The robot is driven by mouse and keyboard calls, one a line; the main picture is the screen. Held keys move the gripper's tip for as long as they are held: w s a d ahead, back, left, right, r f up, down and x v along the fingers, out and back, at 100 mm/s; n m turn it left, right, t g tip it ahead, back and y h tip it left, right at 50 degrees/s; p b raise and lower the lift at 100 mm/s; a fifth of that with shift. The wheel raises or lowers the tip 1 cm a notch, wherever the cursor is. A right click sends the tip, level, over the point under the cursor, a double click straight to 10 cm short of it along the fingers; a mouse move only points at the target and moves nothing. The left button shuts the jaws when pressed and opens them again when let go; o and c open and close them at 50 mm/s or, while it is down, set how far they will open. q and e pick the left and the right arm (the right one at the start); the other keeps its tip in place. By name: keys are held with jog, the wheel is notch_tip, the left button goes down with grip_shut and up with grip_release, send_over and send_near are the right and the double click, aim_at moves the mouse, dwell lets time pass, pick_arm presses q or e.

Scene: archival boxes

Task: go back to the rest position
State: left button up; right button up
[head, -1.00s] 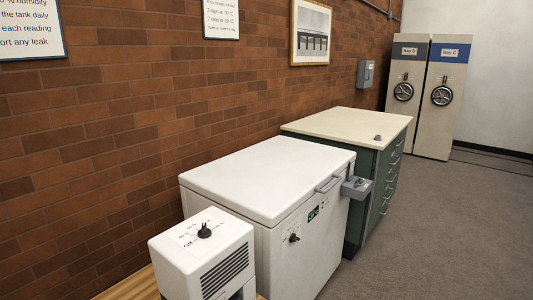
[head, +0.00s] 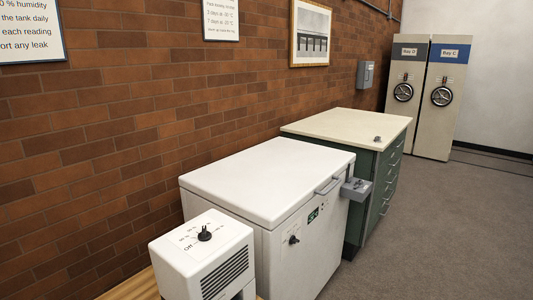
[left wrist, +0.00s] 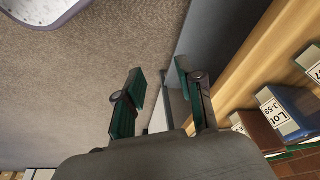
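My left gripper (left wrist: 160,88) shows in the left wrist view. Its two green-and-dark fingers stand apart with nothing between them. Grey floor (left wrist: 75,85) lies beyond the left finger. A wooden shelf edge (left wrist: 255,70) runs at the right, apart from the fingers. Neither of my grippers shows in the head view. My right gripper is in no view.
In the head view, a white unit with a dial (head: 180,266), a white chest freezer (head: 262,178) and a green drawer cabinet (head: 345,126) line the brick wall. Labelled books (left wrist: 285,112) stand by the shelf. Floor (head: 450,235) is clear at right.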

pick_arm(q)
notch_tip(320, 180, down, 10)
jog(key=s+p, duration=0.1)
jog(key=s, duration=0.1)
jog(key=s+a+f+g+p, duration=0.2)
jog(key=s+a+f+p, duration=0.1)
jog(key=s+f, duration=1.4)
jog(key=shift+s+a+f, duration=0.15)
jog(key=shift+s+f, duration=0.1)
jog(key=shift+f, duration=0.05)
